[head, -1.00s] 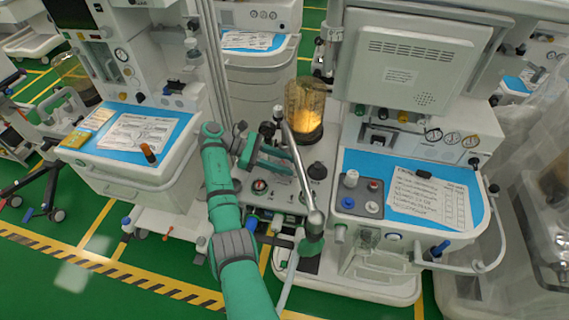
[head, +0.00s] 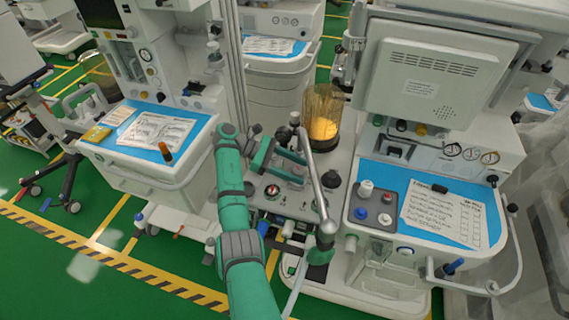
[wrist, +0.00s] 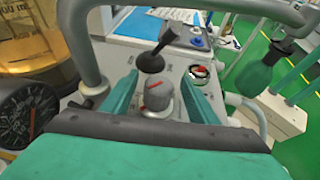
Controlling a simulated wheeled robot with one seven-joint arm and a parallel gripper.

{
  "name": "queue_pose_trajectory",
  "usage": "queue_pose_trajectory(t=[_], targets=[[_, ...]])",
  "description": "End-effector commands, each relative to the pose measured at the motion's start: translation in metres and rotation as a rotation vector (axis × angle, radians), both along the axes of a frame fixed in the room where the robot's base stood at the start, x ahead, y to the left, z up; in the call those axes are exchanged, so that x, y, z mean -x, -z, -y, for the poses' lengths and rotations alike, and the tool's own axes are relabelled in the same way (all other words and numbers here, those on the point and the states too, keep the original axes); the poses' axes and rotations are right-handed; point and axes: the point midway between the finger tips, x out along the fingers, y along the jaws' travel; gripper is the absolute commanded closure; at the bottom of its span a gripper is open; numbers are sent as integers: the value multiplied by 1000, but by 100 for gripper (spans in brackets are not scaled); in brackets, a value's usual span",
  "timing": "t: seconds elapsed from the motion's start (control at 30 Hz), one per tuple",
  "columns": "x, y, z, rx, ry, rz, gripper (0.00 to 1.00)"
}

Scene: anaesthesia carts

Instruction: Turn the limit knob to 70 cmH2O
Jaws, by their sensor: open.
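A grey knob (wrist: 158,98) with red marks stands between the two green fingers of my gripper (wrist: 160,80) in the wrist view. The fingers are open, one on each side of it, and I cannot tell whether either touches it. The scale around the knob is too small or hidden to read, so its setting cannot be told. In the head view my gripper (head: 281,162) is over the machine's lower panel, left of the glass bellows (head: 322,120), and the grey knob is hidden there.
A black lever knob (wrist: 160,52) rises just beyond the grey knob. A pressure gauge (wrist: 28,115) is close on the left in the wrist view. A metal tube (head: 314,175) runs beside my gripper. A red-and-white dial (head: 271,191) sits on the panel.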

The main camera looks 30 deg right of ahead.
Motion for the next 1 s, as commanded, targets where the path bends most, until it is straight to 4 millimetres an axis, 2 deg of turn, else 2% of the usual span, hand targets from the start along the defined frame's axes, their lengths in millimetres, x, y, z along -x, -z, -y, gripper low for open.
queue_pose_trajectory(t=[0.43, 0.7, 1.0], targets=[[-50, -29, -50, -5, -4, 1, 46], [-61, -35, -61, -2, 0, -1, 46], [-65, -37, -66, -2, -1, 1, 46]])
